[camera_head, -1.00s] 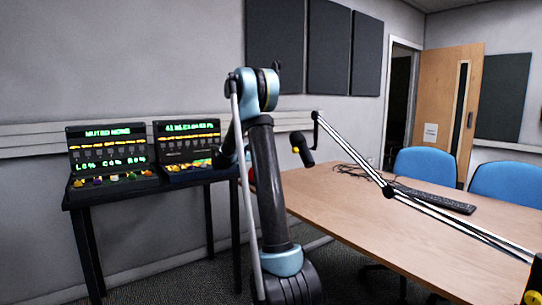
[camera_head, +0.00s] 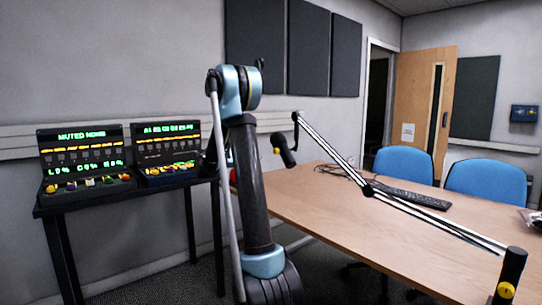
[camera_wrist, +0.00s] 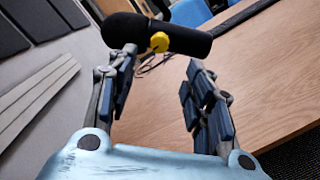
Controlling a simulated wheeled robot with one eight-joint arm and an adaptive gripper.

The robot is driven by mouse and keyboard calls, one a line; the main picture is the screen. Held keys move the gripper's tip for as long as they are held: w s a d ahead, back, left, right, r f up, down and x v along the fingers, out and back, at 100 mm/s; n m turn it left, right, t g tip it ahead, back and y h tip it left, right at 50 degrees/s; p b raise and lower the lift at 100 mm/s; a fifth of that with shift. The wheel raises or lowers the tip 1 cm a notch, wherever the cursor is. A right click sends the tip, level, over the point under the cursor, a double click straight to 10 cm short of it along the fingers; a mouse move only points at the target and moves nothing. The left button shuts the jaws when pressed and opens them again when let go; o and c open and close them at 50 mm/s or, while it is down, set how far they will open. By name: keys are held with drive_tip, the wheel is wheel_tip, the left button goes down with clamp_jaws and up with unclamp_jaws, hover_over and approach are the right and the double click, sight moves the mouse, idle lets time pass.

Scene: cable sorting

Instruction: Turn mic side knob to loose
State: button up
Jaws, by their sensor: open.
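The black microphone (camera_head: 284,152) hangs at the end of its boom arm (camera_head: 335,150), over the near left part of the table. A small yellow knob (camera_head: 277,150) shows on its side. In the wrist view the microphone (camera_wrist: 185,38) lies across the top, its round head at the left, with the yellow knob (camera_wrist: 159,42) facing me. My gripper (camera_wrist: 160,68) is open and empty, with its fingers spread to either side below the knob. The knob appears ahead of the gap, apart from both fingers. In the head view my arm hides the gripper.
The boom's base post (camera_head: 511,275) carries another yellow knob (camera_head: 505,291) at the table's right front. A keyboard (camera_head: 413,198) and cables lie on the table (camera_head: 330,225). Blue chairs (camera_head: 403,162) stand behind it. Two lit control panels (camera_head: 85,157) stand on a dark side table at left.

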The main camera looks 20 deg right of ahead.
sight(274, 152)
drive_tip(key=x, duration=1.1)
drive_tip(key=shift+d, duration=0.15)
drive_tip(key=c, duration=1.1)
